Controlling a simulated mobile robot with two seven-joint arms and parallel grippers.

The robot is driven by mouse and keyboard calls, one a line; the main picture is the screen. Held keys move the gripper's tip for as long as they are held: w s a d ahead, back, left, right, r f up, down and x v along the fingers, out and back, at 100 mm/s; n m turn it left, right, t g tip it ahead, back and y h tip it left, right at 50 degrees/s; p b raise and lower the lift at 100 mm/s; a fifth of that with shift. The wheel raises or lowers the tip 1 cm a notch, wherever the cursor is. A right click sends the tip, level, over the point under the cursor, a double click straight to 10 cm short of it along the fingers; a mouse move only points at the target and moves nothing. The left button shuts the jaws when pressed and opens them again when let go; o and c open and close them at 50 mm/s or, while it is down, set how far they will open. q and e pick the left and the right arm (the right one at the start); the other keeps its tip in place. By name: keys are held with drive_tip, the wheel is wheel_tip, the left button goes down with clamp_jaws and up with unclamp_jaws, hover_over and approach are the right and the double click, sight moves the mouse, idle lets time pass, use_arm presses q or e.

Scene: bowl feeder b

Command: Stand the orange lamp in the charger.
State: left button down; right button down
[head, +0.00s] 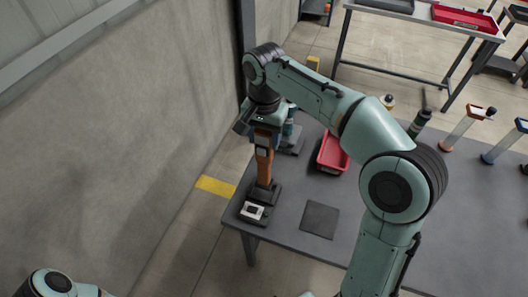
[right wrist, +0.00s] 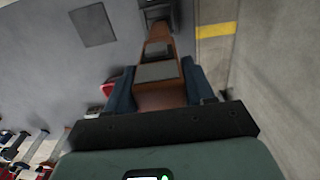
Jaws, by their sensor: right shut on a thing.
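The orange lamp (head: 264,168) is upright near the left front corner of the table, with my right gripper (head: 265,132) shut on its upper part. In the right wrist view the lamp (right wrist: 160,72) lies between the two blue-grey fingers (right wrist: 161,88) and runs away toward a dark base. Its lower end meets the dark charger (head: 273,194); I cannot tell whether it is fully seated or just above. My left gripper is out of view; only part of that arm shows at the bottom left.
A dark block with a white piece (head: 255,211) sits at the table's front left edge. A dark square mat (head: 320,220) and a red tray (head: 333,153) lie to the right. Another dark stand (head: 292,143) is behind. A wall rises at left.

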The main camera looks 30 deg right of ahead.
sight(264, 149)
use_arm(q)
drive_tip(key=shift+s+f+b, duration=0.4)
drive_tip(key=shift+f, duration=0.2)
use_arm(e)
drive_tip(key=shift+f, duration=2.5)
drive_tip(key=shift+f, duration=0.15)
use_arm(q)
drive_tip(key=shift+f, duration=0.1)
use_arm(e)
drive_tip(key=shift+c, duration=2)
unclamp_jaws()
use_arm(q)
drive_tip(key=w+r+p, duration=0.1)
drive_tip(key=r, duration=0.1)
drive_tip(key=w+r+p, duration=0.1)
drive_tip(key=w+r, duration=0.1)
drive_tip(key=shift+p, duration=0.4)
use_arm(e)
wheel_tip(264, 149, up, 12)
drive_tip(key=shift+r, duration=0.25)
